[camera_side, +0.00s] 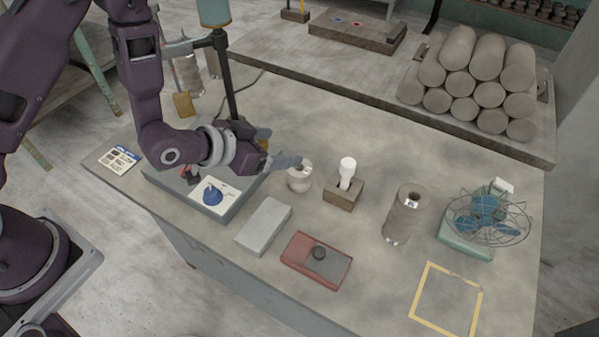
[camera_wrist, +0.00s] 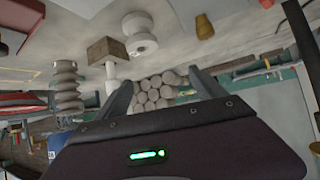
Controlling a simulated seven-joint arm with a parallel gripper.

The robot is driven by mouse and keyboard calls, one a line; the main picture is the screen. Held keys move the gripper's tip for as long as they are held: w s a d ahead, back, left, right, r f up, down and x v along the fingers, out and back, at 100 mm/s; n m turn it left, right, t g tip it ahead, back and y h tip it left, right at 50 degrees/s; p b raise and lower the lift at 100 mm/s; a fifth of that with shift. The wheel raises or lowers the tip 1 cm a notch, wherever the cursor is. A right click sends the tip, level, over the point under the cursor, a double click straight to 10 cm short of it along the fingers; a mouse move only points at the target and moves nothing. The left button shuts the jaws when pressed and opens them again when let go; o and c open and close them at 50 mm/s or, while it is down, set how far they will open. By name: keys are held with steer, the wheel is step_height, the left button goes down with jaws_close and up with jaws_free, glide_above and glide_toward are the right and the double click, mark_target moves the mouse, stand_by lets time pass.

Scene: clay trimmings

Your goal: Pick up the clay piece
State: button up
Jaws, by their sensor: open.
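My gripper (camera_side: 293,161) is open above the bench, with its fingers pointing right, next to a pale spool-shaped piece (camera_side: 299,180) in the side view. In the wrist view, which is upside down, nothing lies between the gripper's fingers (camera_wrist: 163,79) except the distant stacked logs. The spool (camera_wrist: 140,37) shows there beyond the fingers, apart from them. I cannot tell which thing is the clay piece.
A wooden block with a white bulb-like top (camera_side: 347,175) stands right of the spool. A grey ribbed cylinder (camera_side: 405,215), a caged fan (camera_side: 488,217) and a yellow frame (camera_side: 447,298) are farther right. A grey box with a blue-marked card (camera_side: 213,195) lies below my wrist. Logs (camera_side: 475,85) are stacked behind.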

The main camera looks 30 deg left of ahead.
steer(key=t+h, duration=0.1)
glide_toward(296, 169)
steer(key=shift+m, duration=0.3)
steer(key=x, duration=0.4)
steer(key=shift+s+d+f, duration=0.1)
steer(key=shift+d+f, duration=0.15)
steer(key=shift+d, duration=0.15)
steer(key=x, duration=0.7)
steer(key=shift+a+r, duration=0.15)
steer(key=shift+a, duration=0.2)
steer(key=c, duration=1.7)
